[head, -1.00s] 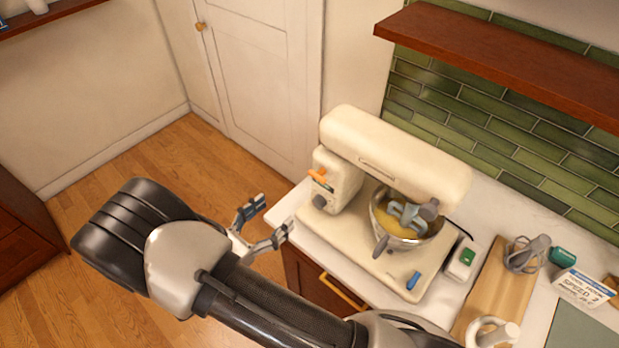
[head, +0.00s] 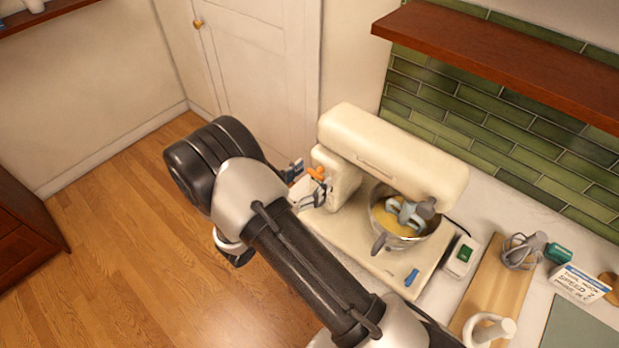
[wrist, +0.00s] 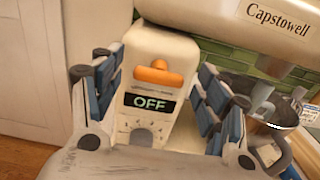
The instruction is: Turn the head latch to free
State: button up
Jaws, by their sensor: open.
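The cream stand mixer (head: 395,155) stands on the counter. Its head latch is an orange lever (head: 317,173) on the column, at the left side in the head view. In the wrist view the orange latch (wrist: 158,75) lies roughly level above a label reading OFF (wrist: 150,103). My gripper (wrist: 160,90) is open, with its blue-padded fingers to either side of the latch and apart from it in the picture. In the head view my gripper (head: 303,182) is close to the column, partly hidden behind my arm.
The mixer bowl (head: 400,220) with yellow contents sits under the mixer head. A blue clip-like item (head: 411,277) lies on the mixer base. A white box with a green switch (head: 461,255) and a wooden board (head: 500,290) are to the right. A wooden shelf (head: 500,60) overhangs the back.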

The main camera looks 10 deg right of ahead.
jog(key=shift+c, duration=0.5)
jog(key=c, duration=1)
jog(key=shift+o, duration=0.2)
jog(key=shift+b, duration=0.3)
jog(key=m+b, duration=0.4)
jog(key=shift+s+f+m+b, duration=0.1)
jog(key=shift+f+m+b, duration=0.1)
jog(key=shift+m+b, duration=0.15)
jog(key=m+b, duration=0.4)
jog(key=b, duration=0.1)
jog(key=shift+d+f+m, duration=0.1)
jog(key=shift+m, duration=0.25)
jog(key=m+b, duration=0.8)
jog(key=b, duration=0.4)
jog(key=shift+s+b, duration=0.15)
jog(key=shift+b, duration=0.15)
jog(key=shift+m, duration=0.4)
